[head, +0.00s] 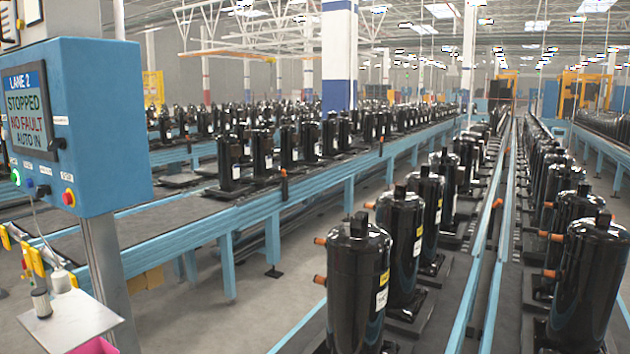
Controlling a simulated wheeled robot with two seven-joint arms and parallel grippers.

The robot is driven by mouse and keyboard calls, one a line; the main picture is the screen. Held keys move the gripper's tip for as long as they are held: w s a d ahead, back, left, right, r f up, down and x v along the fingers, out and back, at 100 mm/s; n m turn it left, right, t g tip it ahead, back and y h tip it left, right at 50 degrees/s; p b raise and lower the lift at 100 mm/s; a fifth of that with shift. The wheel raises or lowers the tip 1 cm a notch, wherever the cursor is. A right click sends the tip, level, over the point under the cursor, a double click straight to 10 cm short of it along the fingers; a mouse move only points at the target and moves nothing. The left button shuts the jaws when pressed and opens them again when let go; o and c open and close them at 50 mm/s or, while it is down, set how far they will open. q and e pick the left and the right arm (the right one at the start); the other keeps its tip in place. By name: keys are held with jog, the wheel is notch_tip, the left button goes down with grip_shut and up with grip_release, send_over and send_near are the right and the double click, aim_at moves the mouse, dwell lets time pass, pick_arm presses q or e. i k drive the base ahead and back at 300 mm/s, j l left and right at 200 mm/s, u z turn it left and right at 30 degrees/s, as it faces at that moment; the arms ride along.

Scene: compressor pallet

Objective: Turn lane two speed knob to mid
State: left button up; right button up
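The blue lane control box (105,125) stands on a grey post at the left of the head view. Its screen (29,115) reads LANE 2, STOPPED, NO FAULT, AUTO IN. Below the screen is a row of controls: a lit green button (16,177), a small blue one (29,182), a dark knob-like control (42,190) and a red button (68,198). The dark one may be the speed knob; its label and pointer are too small to read. Neither of my grippers is in view.
A white shelf (85,318) with small bottles juts out below the box, with a pink item (95,346) under it. Black compressors (358,285) line the conveyors at centre and right. Open grey floor (265,300) lies between the post and the near conveyor.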

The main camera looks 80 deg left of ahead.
aim_at(58, 143)
jog(key=u, duration=4.05)
jog(key=i, duration=0.1)
